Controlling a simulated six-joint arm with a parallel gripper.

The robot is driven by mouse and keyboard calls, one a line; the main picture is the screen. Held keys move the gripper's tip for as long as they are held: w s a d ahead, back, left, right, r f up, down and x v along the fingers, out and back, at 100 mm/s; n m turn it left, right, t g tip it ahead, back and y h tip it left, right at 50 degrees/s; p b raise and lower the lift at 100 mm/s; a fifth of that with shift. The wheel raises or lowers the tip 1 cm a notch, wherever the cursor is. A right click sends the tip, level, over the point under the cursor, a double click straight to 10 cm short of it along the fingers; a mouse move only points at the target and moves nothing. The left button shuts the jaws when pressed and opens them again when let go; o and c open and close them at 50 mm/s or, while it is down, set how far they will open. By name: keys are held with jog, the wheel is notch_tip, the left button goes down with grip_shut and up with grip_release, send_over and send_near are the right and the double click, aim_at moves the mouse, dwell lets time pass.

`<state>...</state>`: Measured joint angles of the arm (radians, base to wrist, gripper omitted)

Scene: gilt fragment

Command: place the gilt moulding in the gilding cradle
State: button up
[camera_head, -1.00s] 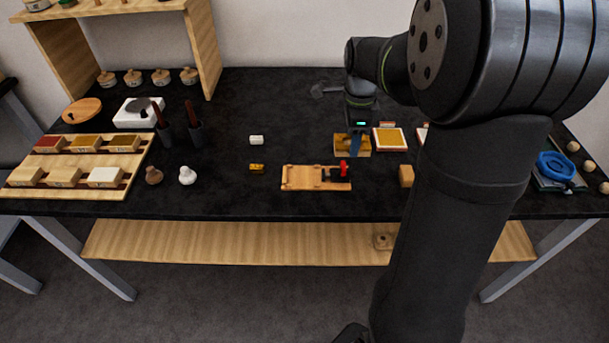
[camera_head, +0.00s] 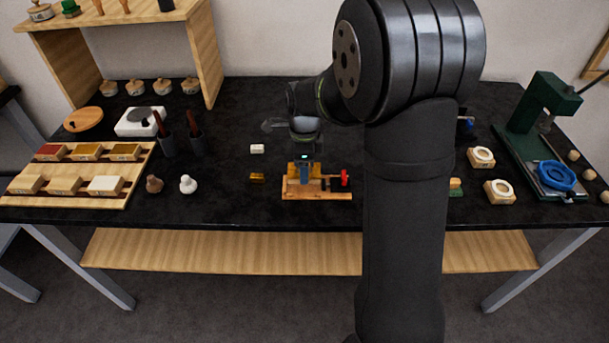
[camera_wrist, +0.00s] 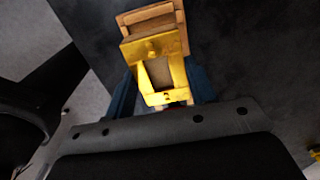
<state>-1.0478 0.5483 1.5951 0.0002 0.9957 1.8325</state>
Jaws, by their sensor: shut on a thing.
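My gripper (camera_head: 305,178) is shut on the gilt moulding, at the left part of the gilding cradle. The gilt moulding (camera_wrist: 137,50) is a gold-yellow piece with a recess, between my blue fingers in the wrist view. Wood (camera_wrist: 178,42) shows beyond it; I cannot tell whether this is the cradle. The gilding cradle (camera_head: 318,196) is a low tan wooden fixture with a red and black clamp (camera_head: 344,179) at its right end. In the head view the fingers partly hide the moulding, and I cannot tell whether it touches the cradle.
A small gilt block (camera_head: 257,178) and a white block (camera_head: 257,149) lie left of the cradle. My arm hides the table right of the cradle. A green press (camera_head: 527,140) stands at the far right.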

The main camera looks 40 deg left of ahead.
jog(key=shift+f, duration=1.8)
jog(key=shift+f, duration=0.1)
jog(key=o, duration=1.1)
jog(key=shift+c, duration=0.2)
notch_tip(320, 180, up, 12)
notch_tip(320, 180, down, 12)
jog(key=shift+r, duration=1.9)
